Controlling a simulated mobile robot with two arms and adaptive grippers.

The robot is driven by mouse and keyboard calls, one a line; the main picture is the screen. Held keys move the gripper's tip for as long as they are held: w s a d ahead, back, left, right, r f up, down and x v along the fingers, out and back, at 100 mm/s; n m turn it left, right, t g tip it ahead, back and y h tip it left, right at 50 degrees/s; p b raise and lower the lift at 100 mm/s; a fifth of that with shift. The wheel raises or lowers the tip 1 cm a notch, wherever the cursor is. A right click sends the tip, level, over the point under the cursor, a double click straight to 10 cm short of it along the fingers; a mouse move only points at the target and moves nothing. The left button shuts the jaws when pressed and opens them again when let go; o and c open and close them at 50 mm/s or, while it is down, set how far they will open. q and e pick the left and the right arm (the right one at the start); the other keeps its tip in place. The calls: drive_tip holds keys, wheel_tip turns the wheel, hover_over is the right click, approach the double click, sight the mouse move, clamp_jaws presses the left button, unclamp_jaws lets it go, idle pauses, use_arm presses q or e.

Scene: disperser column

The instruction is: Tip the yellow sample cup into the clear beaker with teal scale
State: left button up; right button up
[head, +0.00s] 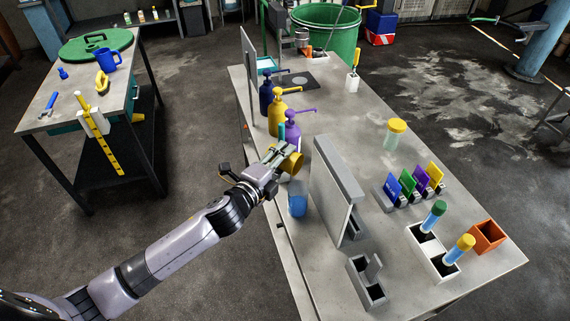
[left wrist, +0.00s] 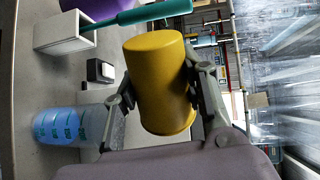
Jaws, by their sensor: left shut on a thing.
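The yellow sample cup (head: 292,161) is held above the bench's near left edge. In the left wrist view the cup (left wrist: 160,80) lies between both fingers, tipped well over from upright; its inside is hidden. My left gripper (head: 281,158) is shut on the cup's sides; its fingers also show in the left wrist view (left wrist: 160,95). The clear beaker with teal scale (head: 297,204) stands upright on the bench, below the cup, with blue liquid in it. The beaker (left wrist: 75,122) shows teal marks in the left wrist view. My right gripper is not in view.
A grey upright panel (head: 333,190) stands right of the beaker. Pump bottles, including a purple one (head: 292,128), stand just behind the cup. A teal-handled tool (left wrist: 140,14) rises from a white holder (left wrist: 62,36). A yellow-lidded jar (head: 393,135) stands farther right.

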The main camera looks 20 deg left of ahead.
use_arm(q)
drive_tip(key=n, duration=0.2)
drive_tip(key=r+n, duration=0.1)
drive_tip(key=n, duration=0.1)
drive_tip(key=shift+w+a+b, duration=0.3)
drive_tip(key=shift+a, duration=0.1)
drive_tip(key=shift+a+r+n+h, duration=0.2)
drive_tip(key=shift+n+h, duration=0.1)
drive_tip(key=shift+n, duration=0.7)
drive_tip(key=n, duration=0.1)
drive_tip(key=r+n, duration=0.1)
drive_tip(key=n, duration=0.1)
drive_tip(key=n+h+b, duration=0.1)
drive_tip(key=n, duration=0.1)
drive_tip(key=shift+w+a+r, duration=0.15)
drive_tip(key=shift+a+r, duration=0.1)
drive_tip(key=shift+r, duration=0.15)
drive_tip(key=shift+a+r+n+h, duration=0.1)
drive_tip(key=shift+r+n+h, duration=0.25)
drive_tip(key=shift+n, duration=0.45)
drive_tip(key=r+n, duration=0.1)
drive_tip(key=r+n+b, duration=0.1)
drive_tip(key=n, duration=0.1)
drive_tip(key=shift+a+r+t+h, duration=0.3)
drive_tip(key=shift+a+h, duration=0.05)
drive_tip(key=shift+s+a+r+n, duration=0.2)
drive_tip(key=shift+r+n, duration=0.2)
drive_tip(key=shift+r, duration=0.15)
drive_tip(key=shift+d+f, duration=0.1)
